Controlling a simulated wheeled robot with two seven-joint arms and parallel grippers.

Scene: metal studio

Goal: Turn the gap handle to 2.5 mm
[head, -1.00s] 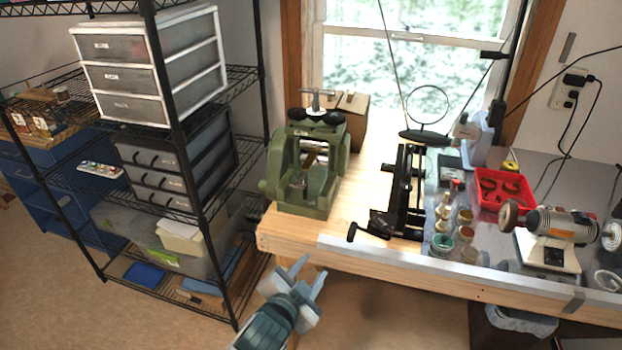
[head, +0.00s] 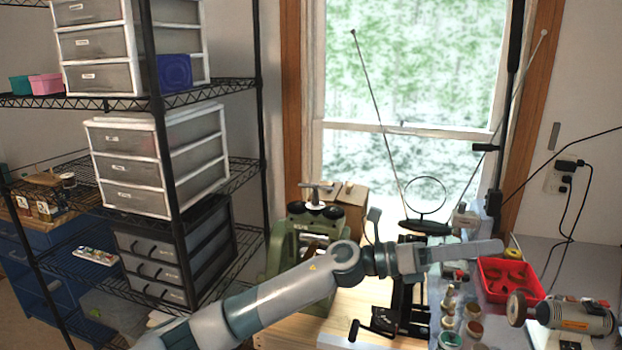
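The green rolling mill (head: 278,250) stands on the wooden bench, left of the window's middle. The T-shaped gap handle (head: 317,190) sticks up at its top, between dark round knobs. No gap reading is legible. My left arm crosses in front of the mill from the lower left and hides much of its lower body. My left gripper (head: 485,248) is to the right of the mill and apart from the handle, pointing right. Its fingers show edge-on and overlap, so its opening cannot be told. Nothing shows in it. My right gripper is out of view.
A cardboard box (head: 350,205) stands just behind the mill. A black stand tool (head: 411,290) and a ring on a dark base (head: 425,227) are near my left gripper. A red tray (head: 512,278) and a bench motor (head: 575,315) are at right. A wire shelf (head: 215,88) stands at left.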

